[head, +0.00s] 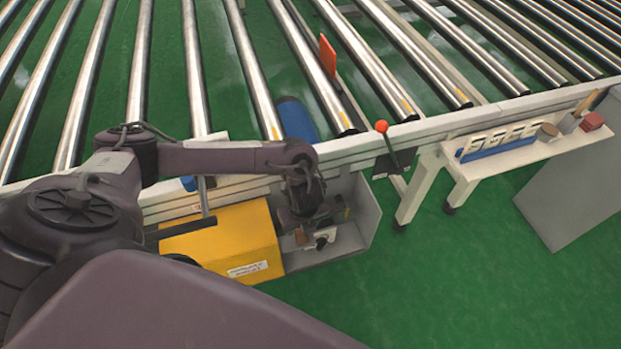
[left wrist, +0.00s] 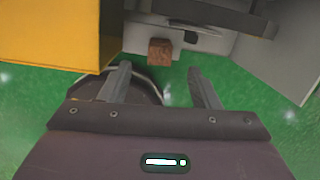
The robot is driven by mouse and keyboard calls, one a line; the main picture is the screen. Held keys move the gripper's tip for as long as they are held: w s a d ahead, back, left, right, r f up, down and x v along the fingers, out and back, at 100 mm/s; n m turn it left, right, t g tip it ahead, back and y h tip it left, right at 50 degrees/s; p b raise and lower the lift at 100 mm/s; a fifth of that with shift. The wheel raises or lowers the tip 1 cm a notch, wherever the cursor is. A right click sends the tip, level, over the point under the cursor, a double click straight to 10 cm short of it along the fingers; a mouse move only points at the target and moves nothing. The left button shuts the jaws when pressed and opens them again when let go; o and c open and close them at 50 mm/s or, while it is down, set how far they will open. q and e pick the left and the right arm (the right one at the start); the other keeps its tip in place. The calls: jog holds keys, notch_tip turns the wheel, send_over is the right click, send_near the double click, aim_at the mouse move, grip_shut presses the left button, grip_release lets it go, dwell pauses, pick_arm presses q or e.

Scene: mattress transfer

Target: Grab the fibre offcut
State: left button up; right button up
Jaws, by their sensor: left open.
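The fibre offcut (left wrist: 160,52) looks like a small brown block in the left wrist view. It sits on a pale surface beyond my fingertips, roughly centred between them. My left gripper (left wrist: 158,72) is open, with nothing between its fingers. In the head view my left gripper (head: 319,238) hangs down over the grey open bin beside the yellow box, and it and the wrist hide much of what is there. My right gripper is in neither view.
The yellow box (head: 228,240) stands left of the grey bin (head: 365,212). The roller conveyor (head: 250,70) runs behind, with an orange-knobbed lever (head: 382,127) on its frame. A white side shelf (head: 505,158) is at right. Green floor is clear in front.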

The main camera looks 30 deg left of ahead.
aim_at(301, 232)
pick_arm(q)
jog(key=shift+s+a+f, duration=0.1)
jog(key=shift+a+f, duration=0.2)
jog(key=f, duration=0.4)
jog(key=w+f+b, duration=0.1)
jog(key=f, duration=0.2)
jog(key=shift+a, duration=0.3)
jog(key=shift+c, duration=0.2)
jog(key=c, duration=1)
